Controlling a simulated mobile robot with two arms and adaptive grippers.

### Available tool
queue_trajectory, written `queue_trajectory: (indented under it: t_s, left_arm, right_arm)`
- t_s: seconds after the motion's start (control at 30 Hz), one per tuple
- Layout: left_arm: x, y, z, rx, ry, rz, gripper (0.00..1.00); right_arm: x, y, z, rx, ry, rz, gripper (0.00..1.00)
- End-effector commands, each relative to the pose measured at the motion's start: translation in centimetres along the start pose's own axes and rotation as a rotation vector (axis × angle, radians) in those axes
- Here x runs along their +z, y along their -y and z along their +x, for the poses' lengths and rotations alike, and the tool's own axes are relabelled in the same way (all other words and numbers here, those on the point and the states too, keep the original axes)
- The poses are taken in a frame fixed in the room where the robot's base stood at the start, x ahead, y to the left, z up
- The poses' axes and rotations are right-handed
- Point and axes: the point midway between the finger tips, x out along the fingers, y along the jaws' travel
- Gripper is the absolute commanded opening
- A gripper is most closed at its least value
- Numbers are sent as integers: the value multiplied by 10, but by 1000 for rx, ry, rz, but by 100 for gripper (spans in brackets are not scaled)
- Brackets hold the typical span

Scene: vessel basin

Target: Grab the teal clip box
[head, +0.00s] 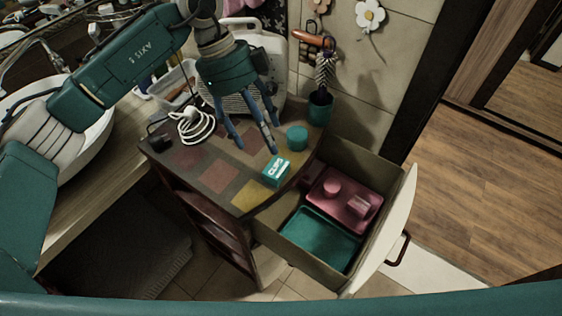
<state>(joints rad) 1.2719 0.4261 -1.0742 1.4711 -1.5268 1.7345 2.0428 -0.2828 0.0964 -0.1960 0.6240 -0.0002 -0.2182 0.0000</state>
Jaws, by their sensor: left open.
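The teal clip box (276,172), with white lettering on it, sits on the patterned top of the small cabinet (213,178), near its front edge. My left gripper (252,140) is above the cabinet top, behind and to the left of the box. Its fingers point down and are spread apart, with nothing between them. The gripper looks apart from the box. My right gripper does not show.
A teal round container (297,137) stands behind the box. A coiled white cable (194,127) lies at the left. The open drawer (379,240) holds a teal tray (318,239) and a pink tray (342,203) with pink items. A dark teal cup (320,108) holds a brush.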

Motion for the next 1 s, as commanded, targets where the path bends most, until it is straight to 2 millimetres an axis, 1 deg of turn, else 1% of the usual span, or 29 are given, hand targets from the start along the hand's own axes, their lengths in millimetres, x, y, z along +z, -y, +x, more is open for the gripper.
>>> queue_trajectory:
  t_s: [0.03,0.1,0.2,0.27,0.37,0.5,0.63,0.73,0.93,0.97,1.0]
  left_arm:
    - [-2,-1,7,2,-1,0,70]
    - [-2,-1,17,3,-2,0,70]
    - [-1,0,27,0,-1,1,70]
    - [-2,0,30,0,-1,1,70]
    - [-4,-2,38,1,-2,2,70]
    - [-9,-8,58,4,-3,1,70]
    - [-7,-6,76,1,-3,1,70]
    - [-7,-5,81,-2,-1,2,70]
    - [-6,-5,82,-2,-1,2,70]
    - [-6,-5,82,-2,-1,2,64]
    - [-6,-5,82,-2,-1,2,56]
  right_arm:
    - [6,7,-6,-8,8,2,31]
    - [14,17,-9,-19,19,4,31]
    - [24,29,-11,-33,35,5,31]
    - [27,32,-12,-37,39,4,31]
    - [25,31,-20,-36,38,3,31]
    - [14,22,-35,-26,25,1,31]
    - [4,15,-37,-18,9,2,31]
    - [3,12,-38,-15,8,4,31]
    - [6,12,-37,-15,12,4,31]
    - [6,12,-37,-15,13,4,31]
    - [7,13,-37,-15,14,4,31]
